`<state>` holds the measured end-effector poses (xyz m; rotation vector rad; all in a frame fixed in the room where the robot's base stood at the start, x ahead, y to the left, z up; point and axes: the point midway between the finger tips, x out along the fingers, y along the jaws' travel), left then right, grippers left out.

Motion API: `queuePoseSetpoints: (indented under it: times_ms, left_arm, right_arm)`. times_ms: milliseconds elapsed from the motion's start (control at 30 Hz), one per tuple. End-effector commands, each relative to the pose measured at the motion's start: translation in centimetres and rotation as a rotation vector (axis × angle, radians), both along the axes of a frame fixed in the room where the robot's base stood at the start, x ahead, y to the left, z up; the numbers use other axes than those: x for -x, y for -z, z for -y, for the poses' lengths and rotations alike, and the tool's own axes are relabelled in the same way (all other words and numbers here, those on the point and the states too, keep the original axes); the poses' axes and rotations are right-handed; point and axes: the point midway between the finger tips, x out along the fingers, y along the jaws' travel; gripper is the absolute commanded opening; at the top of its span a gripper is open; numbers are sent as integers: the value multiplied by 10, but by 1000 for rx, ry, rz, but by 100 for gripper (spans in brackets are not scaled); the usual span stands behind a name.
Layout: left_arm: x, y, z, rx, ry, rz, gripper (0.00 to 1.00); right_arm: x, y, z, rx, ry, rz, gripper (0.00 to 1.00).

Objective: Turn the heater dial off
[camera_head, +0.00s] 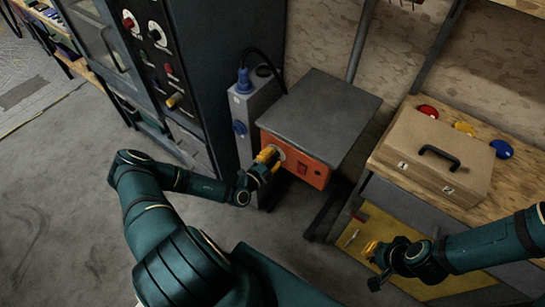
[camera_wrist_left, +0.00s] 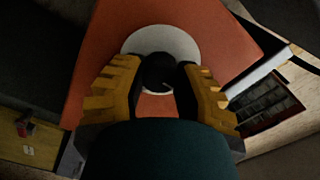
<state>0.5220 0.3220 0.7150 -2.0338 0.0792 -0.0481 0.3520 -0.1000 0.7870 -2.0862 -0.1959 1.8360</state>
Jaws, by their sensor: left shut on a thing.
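The heater (camera_head: 323,118) is a box with a grey top and an orange front panel (camera_head: 316,174). The heater dial is a dark round knob (camera_wrist_left: 159,72) on a white disc (camera_wrist_left: 183,44) in the left wrist view. My left gripper (camera_head: 268,155) is at the left part of the orange panel. In the left wrist view its yellow fingers (camera_wrist_left: 160,85) are closed on either side of the dial. The dial's marking is too dark to read. My right gripper (camera_head: 372,250) is at the lower right, away from the heater; its finger gap is not clear.
A red switch (camera_head: 302,168) is on the orange panel beside the dial. A grey socket post (camera_head: 253,108) with a blue plug stands left of the heater. A dark cabinet (camera_head: 215,60) is further left. A brown case (camera_head: 436,155) rests on a wooden bench at right.

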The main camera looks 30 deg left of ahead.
Motion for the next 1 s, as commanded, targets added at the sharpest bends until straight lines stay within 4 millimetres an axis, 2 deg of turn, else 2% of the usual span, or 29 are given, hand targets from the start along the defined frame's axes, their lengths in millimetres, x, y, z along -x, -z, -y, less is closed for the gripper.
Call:
queuePoseSetpoints:
  times_ms: [233,267,333,733,867,1000]
  left_arm:
    - [0,0,4,4,7,0,0]
    - [0,0,4,4,7,0,40]
    - [0,-1,3,3,6,1,65]
    - [4,0,0,0,1,0,66]
    - [20,0,-2,0,0,0,66]
    - [48,0,-4,2,0,-2,66]
  right_arm:
    - [0,0,0,0,0,0,0]
    - [0,0,0,0,0,0,0]
    - [0,0,0,0,0,0,0]
    - [0,0,0,0,0,1,0]
    - [0,0,0,0,0,1,0]
    - [0,0,0,0,0,1,0]
